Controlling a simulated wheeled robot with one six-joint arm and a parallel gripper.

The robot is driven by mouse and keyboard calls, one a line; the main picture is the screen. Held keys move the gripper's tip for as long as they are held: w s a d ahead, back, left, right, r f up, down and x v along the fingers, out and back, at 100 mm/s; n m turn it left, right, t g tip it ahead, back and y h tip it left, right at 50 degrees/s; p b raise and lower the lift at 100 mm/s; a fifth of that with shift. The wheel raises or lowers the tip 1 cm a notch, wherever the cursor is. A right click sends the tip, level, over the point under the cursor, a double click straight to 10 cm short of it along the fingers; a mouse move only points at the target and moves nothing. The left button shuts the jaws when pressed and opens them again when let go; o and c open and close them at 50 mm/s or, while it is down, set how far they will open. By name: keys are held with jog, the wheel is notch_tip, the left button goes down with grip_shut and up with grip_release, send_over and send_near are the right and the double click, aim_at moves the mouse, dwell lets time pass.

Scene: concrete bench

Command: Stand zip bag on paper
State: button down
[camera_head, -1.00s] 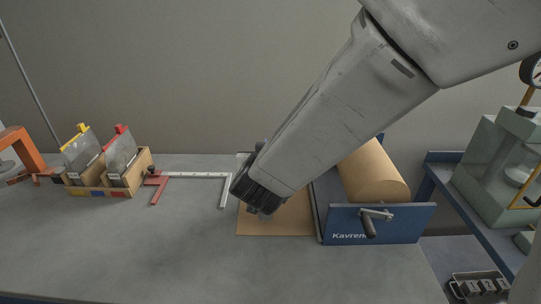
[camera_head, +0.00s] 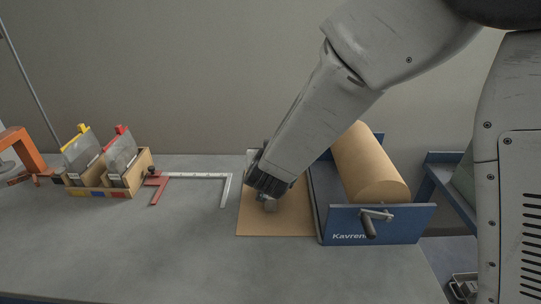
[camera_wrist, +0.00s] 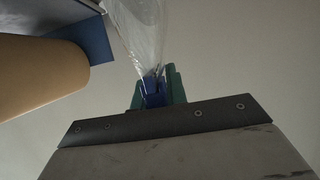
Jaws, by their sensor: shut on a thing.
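A clear zip bag (camera_wrist: 140,30) with a blue tab (camera_wrist: 153,92) shows in the wrist view. My gripper (camera_wrist: 155,88) is shut on the blue tab, and the bag extends from it to the picture's top edge. In the head view my gripper (camera_head: 268,203) is over the brown paper sheet (camera_head: 275,225), left of the roll; the bag is hidden or too small to make out there. I cannot tell whether the bag touches the paper.
The brown paper roll (camera_head: 365,160) sits in a blue dispenser (camera_head: 400,225) with a crank, right of the sheet. A wooden rack (camera_head: 135,183) holds bags with yellow and red tabs at left. A red-and-white caliper-like tool (camera_head: 190,175) lies between rack and sheet. The front bench is clear.

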jog(key=shift+f, duration=0.35)
jog(key=c, duration=1.4)
grip_release()
jog(key=shift+f, duration=0.1)
jog(key=v, duration=1.2)
